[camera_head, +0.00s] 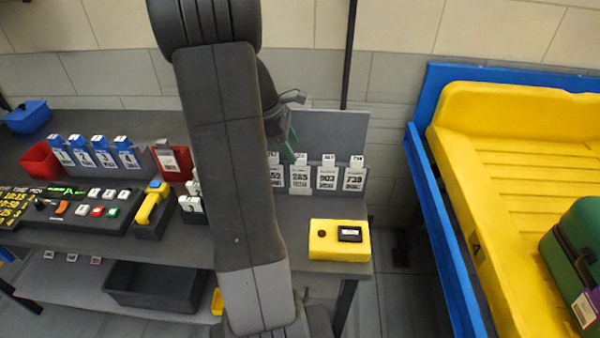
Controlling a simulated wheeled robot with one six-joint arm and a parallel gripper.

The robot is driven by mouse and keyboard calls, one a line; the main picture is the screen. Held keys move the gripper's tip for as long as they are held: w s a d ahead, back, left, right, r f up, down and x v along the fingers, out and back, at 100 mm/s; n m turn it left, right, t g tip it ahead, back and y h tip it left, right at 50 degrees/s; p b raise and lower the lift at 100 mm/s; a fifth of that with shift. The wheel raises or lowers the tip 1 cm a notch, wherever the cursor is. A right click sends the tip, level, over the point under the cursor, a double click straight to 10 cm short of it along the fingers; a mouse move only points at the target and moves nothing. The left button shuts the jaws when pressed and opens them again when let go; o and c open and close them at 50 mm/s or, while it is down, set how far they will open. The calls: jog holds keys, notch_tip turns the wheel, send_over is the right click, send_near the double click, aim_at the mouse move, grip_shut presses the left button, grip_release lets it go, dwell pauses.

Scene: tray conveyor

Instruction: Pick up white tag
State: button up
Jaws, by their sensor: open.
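Several white tags (327,176) with black printed numbers stand upright in a row in a grey rack on the right part of the table. A second tag (354,177) stands at the right end of that row. The left end of the row is partly hidden behind my arm. My gripper (288,140) is partly hidden behind my arm, just above the left part of this row. It is open, and nothing shows held in it. I cannot tell whether it touches a tag. A small green part shows just below it.
A yellow scanner (152,204), button panel (75,210) and yellow box (325,241) are on the table. A blue-framed yellow tray (530,150) with a green case (580,240) stands right.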

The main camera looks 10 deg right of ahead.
aim_at(301, 162)
jog(key=shift+s+x, duration=0.15)
jog(key=shift+x, duration=1.45)
jog(key=shift+s+x, duration=0.2)
jog(key=shift+x, duration=1.4)
jog(key=shift+c, duration=0.2)
jog(key=c, duration=1)
